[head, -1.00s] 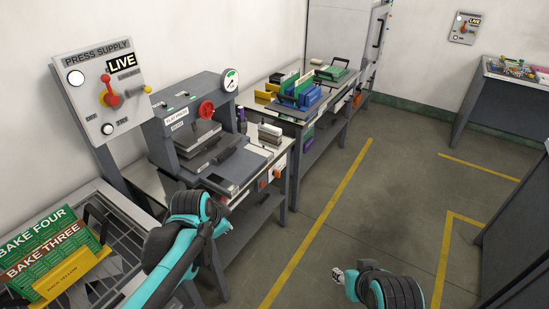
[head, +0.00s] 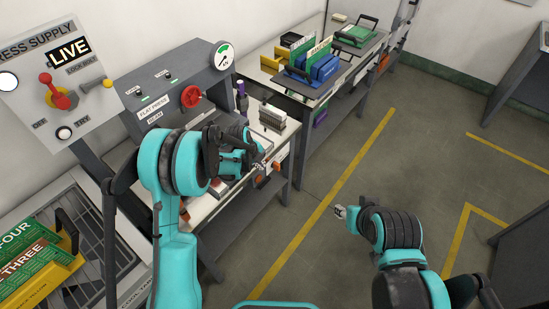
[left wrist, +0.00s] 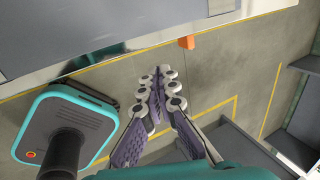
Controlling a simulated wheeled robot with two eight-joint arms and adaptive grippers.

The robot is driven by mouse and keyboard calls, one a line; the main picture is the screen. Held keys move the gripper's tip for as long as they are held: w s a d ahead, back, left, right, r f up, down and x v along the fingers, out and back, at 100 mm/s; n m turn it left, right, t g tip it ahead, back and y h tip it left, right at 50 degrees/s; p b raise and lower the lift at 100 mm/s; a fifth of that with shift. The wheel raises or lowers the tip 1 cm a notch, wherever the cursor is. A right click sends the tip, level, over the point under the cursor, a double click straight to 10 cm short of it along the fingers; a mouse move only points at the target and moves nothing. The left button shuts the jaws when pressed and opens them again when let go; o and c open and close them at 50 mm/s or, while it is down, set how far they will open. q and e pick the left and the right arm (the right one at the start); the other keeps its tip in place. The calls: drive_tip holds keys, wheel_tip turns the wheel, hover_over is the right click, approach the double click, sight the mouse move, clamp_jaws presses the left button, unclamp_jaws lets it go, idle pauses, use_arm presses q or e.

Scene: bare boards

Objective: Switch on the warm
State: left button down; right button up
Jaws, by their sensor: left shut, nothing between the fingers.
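The grey platen press (head: 165,80) stands on a bench at the left, with a gauge and a red knob. Two small orange parts show at the bench's front edge; the nearer orange part (head: 262,182) and the farther orange part (head: 277,168) are close to my left gripper (head: 262,165). No lettering on them is readable. An orange block (left wrist: 187,42) also shows under the bench edge in the left wrist view, beyond the fingertips and apart from them. My left gripper is shut and empty. My right gripper (head: 340,212) hangs over the floor; its jaws are too small to judge.
The press supply panel (head: 55,85) with a red lever and a "LIVE" sign is on the left. A rack (head: 85,235) with green and yellow boxes is at lower left. A further bench (head: 285,90) holds trays and blocks.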

sight(273, 166)
use_arm(q)
drive_tip(key=shift+s+r, duration=0.1)
drive_tip(key=shift+s, duration=0.05)
drive_tip(key=w+d+f+b, duration=0.1)
drive_tip(key=w+f, duration=0.1)
drive_tip(key=f, duration=0.1)
drive_tip(key=w+d+f+b, duration=0.2)
drive_tip(key=f, duration=0.1)
drive_tip(key=w+d+f+b, duration=0.1)
drive_tip(key=w+f, duration=0.1)
drive_tip(key=f, duration=0.1)
drive_tip(key=shift+w+d+f+b, duration=0.15)
drive_tip(key=shift+d+f+b, duration=0.05)
drive_tip(key=shift+d+b, duration=0.1)
drive_tip(key=shift+r, duration=0.15)
idle(0.3)
drive_tip(key=shift+w+g, duration=0.15)
drive_tip(key=shift+g, duration=0.15)
drive_tip(key=shift+y, duration=0.3)
